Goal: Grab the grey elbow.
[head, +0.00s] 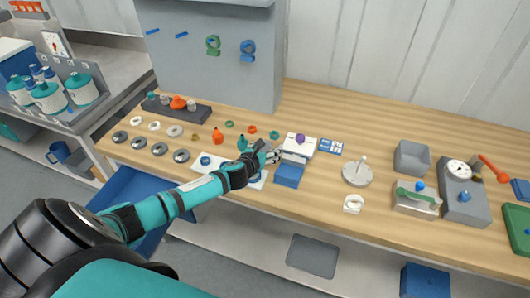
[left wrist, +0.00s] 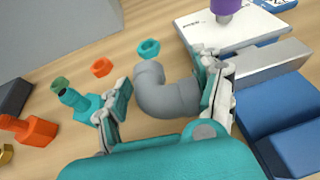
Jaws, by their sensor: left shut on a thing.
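The grey elbow (left wrist: 165,95) is a thick bent pipe piece, seen between the fingers of my left gripper (left wrist: 168,88) in the left wrist view. My left gripper is shut on it. The right finger lies against the elbow's right end; a gap shows beside the left finger in this view. In the head view my left gripper (head: 266,156) is over the middle of the wooden bench, and I cannot make out the elbow there. My right gripper is not in view.
A white device with a purple knob (head: 300,139) and a blue block (head: 288,175) stand right of my left gripper. Teal (left wrist: 149,48) and orange (left wrist: 102,66) rings and a teal fitting (left wrist: 78,103) lie nearby. A round grey stand (head: 357,173) is farther right.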

